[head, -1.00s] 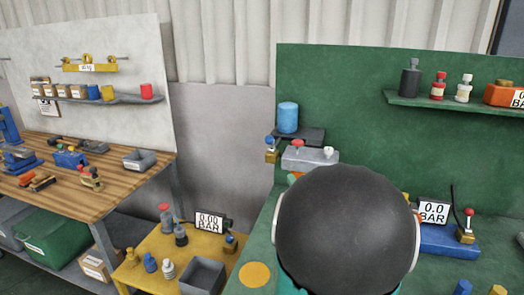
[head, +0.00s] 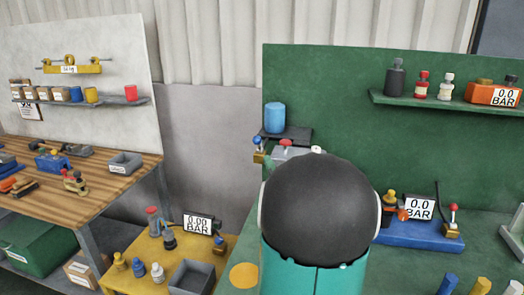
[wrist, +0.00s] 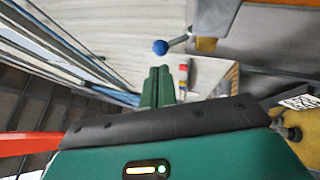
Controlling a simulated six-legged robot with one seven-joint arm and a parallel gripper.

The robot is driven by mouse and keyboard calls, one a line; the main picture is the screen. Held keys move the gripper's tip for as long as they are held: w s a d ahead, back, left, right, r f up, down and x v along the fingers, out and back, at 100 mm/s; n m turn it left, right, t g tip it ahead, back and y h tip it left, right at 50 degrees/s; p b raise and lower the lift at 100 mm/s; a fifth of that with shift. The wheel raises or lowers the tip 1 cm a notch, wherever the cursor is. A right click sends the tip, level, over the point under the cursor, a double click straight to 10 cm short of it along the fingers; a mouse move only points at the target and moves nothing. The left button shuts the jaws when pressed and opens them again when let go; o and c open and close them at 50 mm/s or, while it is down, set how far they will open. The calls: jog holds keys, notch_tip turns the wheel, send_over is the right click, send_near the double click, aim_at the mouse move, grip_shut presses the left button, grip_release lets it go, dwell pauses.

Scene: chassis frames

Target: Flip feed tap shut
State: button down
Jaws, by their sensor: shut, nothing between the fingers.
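The small tap with a blue ball knob (head: 257,141) and brass body (head: 259,156) sits at the left edge of the green bench, beside the dark shelf under the blue cylinder. In the wrist view its blue ball (wrist: 160,47) stands on a short lever running right to the brass body (wrist: 206,44). My gripper (wrist: 158,72) shows there as two green fingers pressed together, empty. Their tips lie just below the blue ball in the picture; I cannot tell whether they touch it. In the head view my own arm hides the gripper.
A blue cylinder (head: 275,118) stands on the dark shelf (head: 297,134). A grey block with a red knob (head: 286,152) is partly behind my arm. A blue-based unit (head: 420,235) with a red-knobbed lever (head: 453,215) sits at right. A yellow table (head: 140,270) stands lower left.

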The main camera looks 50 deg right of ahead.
aim_at(260, 140)
jog(key=x, duration=0.6)
jog(key=shift+w+d, duration=0.15)
jog(key=shift+r, duration=0.1)
jog(key=shift+r, duration=0.1)
jog(key=shift+w+d+r+m+g+y, duration=0.1)
jog(key=shift+d+r+m+g+y, duration=0.05)
jog(key=shift+r+m+g, duration=0.25)
jog(key=shift+w+d+r+m+g+y, duration=0.15)
jog(key=shift+r+m+g, duration=0.1)
jog(key=shift+m+g, duration=0.2)
jog(key=d+r+g, duration=0.1)
jog(key=w+d+m+y, duration=0.1)
jog(key=d, duration=0.1)
jog(key=d+r+m+g, duration=0.1)
jog(key=shift+w+d+r+g+y, duration=0.15)
jog(key=shift+w+r+g+y, duration=0.15)
jog(key=shift+g, duration=0.05)
jog(key=shift+r, duration=0.1)
